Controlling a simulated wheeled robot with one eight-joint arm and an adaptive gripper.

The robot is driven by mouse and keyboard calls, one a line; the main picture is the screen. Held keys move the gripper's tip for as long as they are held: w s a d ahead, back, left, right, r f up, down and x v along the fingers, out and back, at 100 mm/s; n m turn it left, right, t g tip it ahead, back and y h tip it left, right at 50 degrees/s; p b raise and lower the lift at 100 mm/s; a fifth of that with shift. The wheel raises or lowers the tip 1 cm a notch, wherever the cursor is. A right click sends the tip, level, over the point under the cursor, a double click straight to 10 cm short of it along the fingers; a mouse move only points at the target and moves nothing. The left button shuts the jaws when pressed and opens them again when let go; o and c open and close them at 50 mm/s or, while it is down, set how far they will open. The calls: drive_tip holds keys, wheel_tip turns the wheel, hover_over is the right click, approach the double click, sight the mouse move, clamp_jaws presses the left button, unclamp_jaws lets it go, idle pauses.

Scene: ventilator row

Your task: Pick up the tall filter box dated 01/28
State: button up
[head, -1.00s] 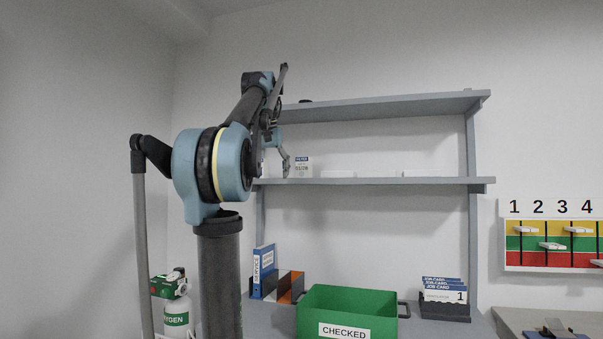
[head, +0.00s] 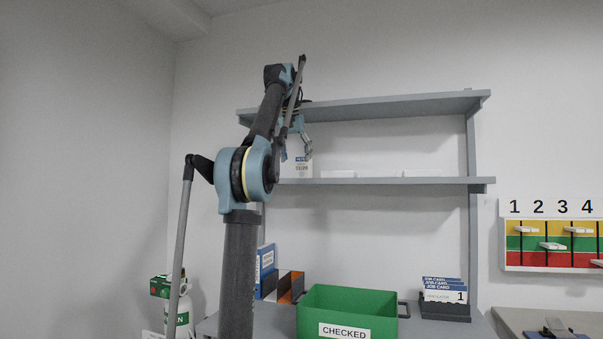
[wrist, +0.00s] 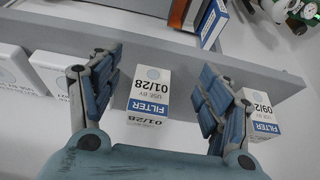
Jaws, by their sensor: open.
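The tall white filter box dated 01/28 (wrist: 148,90) has a blue FILTER band and shows in the wrist view between the two fingers of my gripper (wrist: 160,68). My gripper is open and empty, with gaps beside the box; I cannot tell how far the fingertips are from it. In the head view the box (head: 302,170) stands on the middle shelf, and my gripper (head: 308,150) is close to its upper part. A second FILTER box (wrist: 262,112), its date partly covered and starting 09/2, stands beyond the right finger in the wrist view.
Flat white boxes (wrist: 12,75) lie beside the left finger, on the shelf (head: 400,181). An upper shelf (head: 390,107) is above. Below are a green CHECKED crate (head: 345,309), binders (head: 266,262) and a job card holder (head: 445,310).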

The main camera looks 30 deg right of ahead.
sight(301, 165)
drive_tip(key=shift+w+d, duration=1.65)
drive_tip(key=shift+d, duration=0.3)
drive_tip(key=shift+w, duration=0.1)
drive_tip(key=shift+w+d, duration=0.1)
drive_tip(key=shift+d, duration=0.1)
drive_tip(key=shift+x, duration=2.5)
drive_tip(key=c, duration=1.1)
